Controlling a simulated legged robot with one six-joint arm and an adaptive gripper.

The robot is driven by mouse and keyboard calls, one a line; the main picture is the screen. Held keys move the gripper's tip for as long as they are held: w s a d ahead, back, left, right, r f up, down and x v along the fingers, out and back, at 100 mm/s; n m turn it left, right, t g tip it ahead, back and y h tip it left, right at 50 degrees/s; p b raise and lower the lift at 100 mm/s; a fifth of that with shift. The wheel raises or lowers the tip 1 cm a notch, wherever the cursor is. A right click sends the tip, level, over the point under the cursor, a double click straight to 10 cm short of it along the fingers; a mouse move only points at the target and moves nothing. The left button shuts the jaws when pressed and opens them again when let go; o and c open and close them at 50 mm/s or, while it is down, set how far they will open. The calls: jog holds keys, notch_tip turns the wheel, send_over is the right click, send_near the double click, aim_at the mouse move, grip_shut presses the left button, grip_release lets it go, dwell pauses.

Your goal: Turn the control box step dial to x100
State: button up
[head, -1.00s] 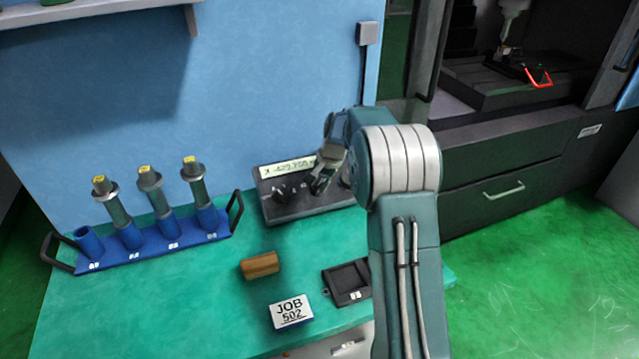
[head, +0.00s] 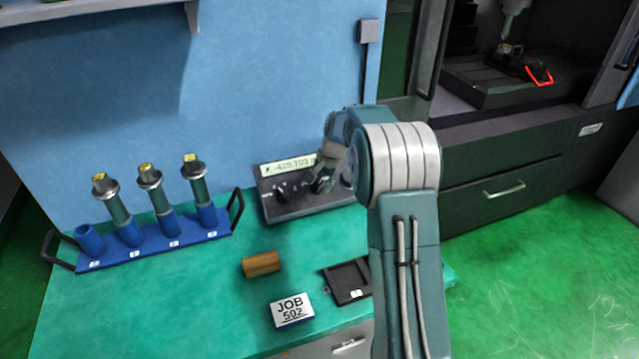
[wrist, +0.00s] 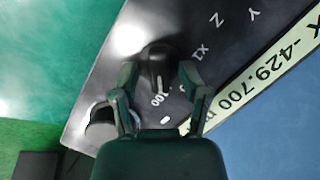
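The control box (head: 335,207) is a dark sloped panel on the green bench, with a lit readout (head: 288,168) showing X -429.700. In the wrist view, a black dial (wrist: 157,62) with a white pointer line sits between the fingertips of my gripper (wrist: 158,73). The fingers are spread on either side of it, with a narrow dark gap showing at each side. The pointer line faces down the picture toward print that reads 100. X1 is printed right of the dial, and a small mark shows near the right finger. In the head view, my gripper (head: 322,184) partly hides the dial.
Another round knob (wrist: 103,118) lies left of my gripper in the wrist view. A blue rack (head: 150,250) with several holders stands left of the box. A wooden block (head: 261,264), a JOB 502 card (head: 292,310) and a black tray (head: 338,292) lie in front.

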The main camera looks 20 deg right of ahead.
jog(key=v, duration=1.1)
jog(key=shift+r, duration=0.35)
jog(key=shift+s, duration=0.1)
jog(key=s+a+r+n, duration=0.2)
jog(key=s+a+r, duration=0.1)
jog(key=s, duration=0.2)
jog(key=s+a+r+n+t+h, duration=0.1)
jog(key=s+a+r, duration=0.2)
jog(key=s, duration=0.3)
jog(key=s+a+r+n, duration=0.2)
jog(key=s+a+r, duration=0.1)
jog(key=s, duration=0.2)
jog(key=s+a+f+n+t, duration=0.1)
jog(key=s+f+n, duration=0.1)
jog(key=s, duration=0.8)
jog(key=s+a+f+n+t+h, duration=0.1)
jog(key=s+a+f+n, duration=0.1)
jog(key=s, duration=0.7)
jog(key=shift+s+a+n, duration=0.35)
jog(key=shift+n, duration=0.05)
jog(key=shift+o, duration=0.3)
